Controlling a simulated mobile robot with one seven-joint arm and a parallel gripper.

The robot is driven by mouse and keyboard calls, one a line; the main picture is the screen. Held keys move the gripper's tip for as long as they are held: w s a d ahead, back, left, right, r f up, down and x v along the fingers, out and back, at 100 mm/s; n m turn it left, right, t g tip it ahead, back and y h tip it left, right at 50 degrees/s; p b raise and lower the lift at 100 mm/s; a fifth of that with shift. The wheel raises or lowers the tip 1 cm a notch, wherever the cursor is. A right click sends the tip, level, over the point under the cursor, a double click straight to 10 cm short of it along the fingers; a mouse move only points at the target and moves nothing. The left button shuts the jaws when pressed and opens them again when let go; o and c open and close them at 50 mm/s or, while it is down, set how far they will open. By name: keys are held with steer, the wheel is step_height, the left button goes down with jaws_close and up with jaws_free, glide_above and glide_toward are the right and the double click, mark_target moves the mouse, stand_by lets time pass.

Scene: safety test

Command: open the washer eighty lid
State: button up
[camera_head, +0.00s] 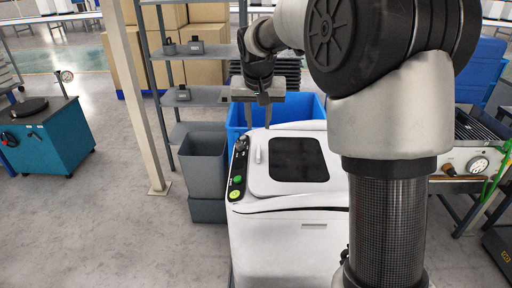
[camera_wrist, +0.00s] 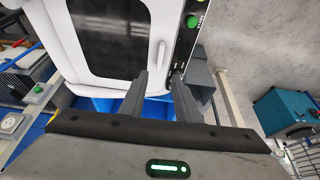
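The white washer (camera_head: 285,245) stands in front of me. Its lid (camera_head: 262,180) looks closed, lying flat on top with a dark window (camera_head: 298,159). A small white handle (camera_head: 258,152) stands on the lid's left side. In the wrist view the lid's dark window (camera_wrist: 105,35) and the handle (camera_wrist: 161,55) show upside down. My gripper (camera_head: 258,120) is open and empty, with its fingers pointing down near the lid's back left corner. In the wrist view the two fingertips (camera_wrist: 161,76) are apart, and the handle lies just beyond the gap between them. I cannot tell the height between them.
A control strip with green buttons (camera_head: 237,180) runs along the washer's left edge. Blue bins (camera_head: 237,118) stand behind it, grey bins (camera_head: 203,160) to its left. A shelf rack (camera_head: 200,95) and a beige post (camera_head: 140,110) stand further left. Floor at front left is clear.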

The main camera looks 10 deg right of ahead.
mark_target(258, 151)
steer(key=b+x, duration=0.1)
steer(key=x, duration=1.4)
steer(key=shift+s+f, duration=0.1)
steer(key=shift+c, duration=0.5)
jaws_close()
